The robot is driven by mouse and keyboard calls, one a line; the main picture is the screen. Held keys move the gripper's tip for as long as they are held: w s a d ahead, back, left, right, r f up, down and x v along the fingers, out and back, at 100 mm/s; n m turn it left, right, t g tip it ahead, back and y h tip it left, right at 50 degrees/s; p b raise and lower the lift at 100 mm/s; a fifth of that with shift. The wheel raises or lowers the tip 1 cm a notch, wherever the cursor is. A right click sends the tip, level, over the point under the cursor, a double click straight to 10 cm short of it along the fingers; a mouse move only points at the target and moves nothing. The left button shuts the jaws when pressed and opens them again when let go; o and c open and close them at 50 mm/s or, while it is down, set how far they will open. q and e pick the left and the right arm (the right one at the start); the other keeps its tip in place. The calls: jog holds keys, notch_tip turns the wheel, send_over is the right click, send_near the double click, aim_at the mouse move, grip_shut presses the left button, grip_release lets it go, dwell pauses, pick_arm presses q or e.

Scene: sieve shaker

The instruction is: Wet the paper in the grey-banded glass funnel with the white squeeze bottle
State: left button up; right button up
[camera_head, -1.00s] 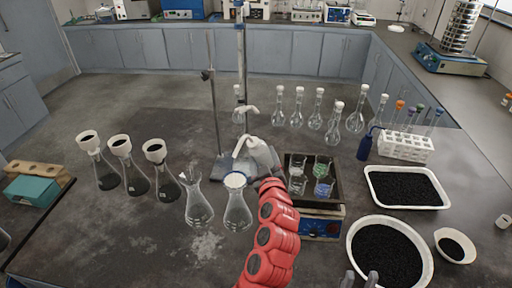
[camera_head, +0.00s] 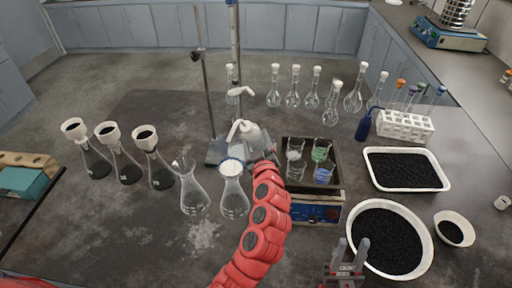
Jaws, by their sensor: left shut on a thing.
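A white squeeze bottle (camera_head: 256,137) stands out behind the flasks, its bent spout pointing left, above and behind the paper-lined funnel. My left gripper (camera_head: 262,158) is shut on it, with the fingers mostly hidden by my red arm. A funnel with white paper (camera_head: 231,168) sits in the mouth of a conical flask. Left of it, a clear funnel (camera_head: 182,165) sits in another flask; no paper shows in it. I cannot make out the grey band on either. My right gripper (camera_head: 350,250) is low at the right, its fingers apart and empty.
Several flasks with white, black-filled funnels (camera_head: 110,134) stand left. A metal stand (camera_head: 211,100) rises behind the bottle. A tray of beakers (camera_head: 333,185) sits on a blue device to the right. A round basin (camera_head: 429,260) of black grains is near my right gripper.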

aim_at(256, 148)
pick_arm(q)
notch_tip(256, 148, down, 2)
jog(key=shift+w+f, duration=0.15)
jog(key=shift+f+b, duration=0.3)
jog(key=shift+f, duration=0.4)
jog(key=shift+f+b, duration=0.55)
jog(key=shift+f, duration=1.45)
jog(key=shift+s+b, duration=0.3)
jog(key=shift+b, duration=0.35)
